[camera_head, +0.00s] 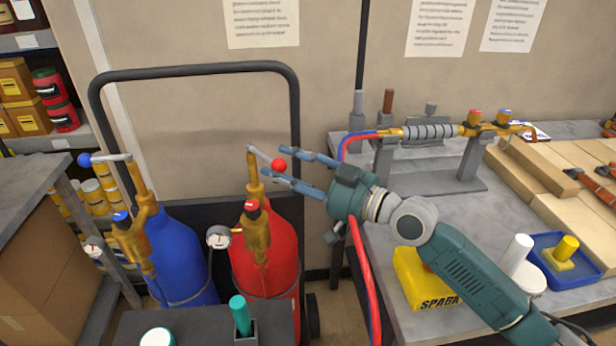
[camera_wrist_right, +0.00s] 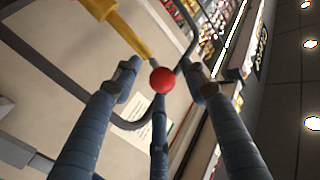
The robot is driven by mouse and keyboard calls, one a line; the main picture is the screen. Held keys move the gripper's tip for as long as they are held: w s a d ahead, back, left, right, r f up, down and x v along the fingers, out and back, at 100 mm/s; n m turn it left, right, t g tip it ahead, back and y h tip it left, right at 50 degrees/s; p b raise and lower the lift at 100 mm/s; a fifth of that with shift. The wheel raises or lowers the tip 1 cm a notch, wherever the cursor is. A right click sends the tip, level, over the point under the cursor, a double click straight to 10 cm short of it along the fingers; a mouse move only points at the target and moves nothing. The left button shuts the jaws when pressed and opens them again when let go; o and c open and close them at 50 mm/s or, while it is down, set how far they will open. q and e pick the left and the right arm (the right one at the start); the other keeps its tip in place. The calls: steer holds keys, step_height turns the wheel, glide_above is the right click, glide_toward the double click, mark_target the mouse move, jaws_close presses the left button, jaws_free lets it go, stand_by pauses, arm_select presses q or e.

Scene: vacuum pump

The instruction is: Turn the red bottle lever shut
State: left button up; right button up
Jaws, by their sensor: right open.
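The red bottle (camera_head: 268,262) stands upright in a cart, with a brass valve (camera_head: 257,217) on top. Its lever (camera_head: 262,156) is a short grey bar that ends in a red ball (camera_head: 279,165). My right gripper (camera_head: 272,165) comes in from the right and is open, with its fingers on either side of the red ball. In the right wrist view the red ball (camera_wrist_right: 162,80) shows between the spread fingers (camera_wrist_right: 160,75), and the brass valve (camera_wrist_right: 128,33) lies beyond it. I cannot tell whether a finger touches the ball. My left gripper is not in view.
A blue bottle (camera_head: 182,262) with a blue-ball lever (camera_head: 85,160) stands left of the red one. The cart's dark handle (camera_head: 293,100) arches behind both. A bench (camera_head: 430,205) with a torch stand and a yellow box (camera_head: 425,280) is at right. Hoses (camera_head: 362,260) hang below my right arm.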

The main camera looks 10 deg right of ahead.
steer(key=v, duration=1.1)
steer(key=shift+w, duration=0.1)
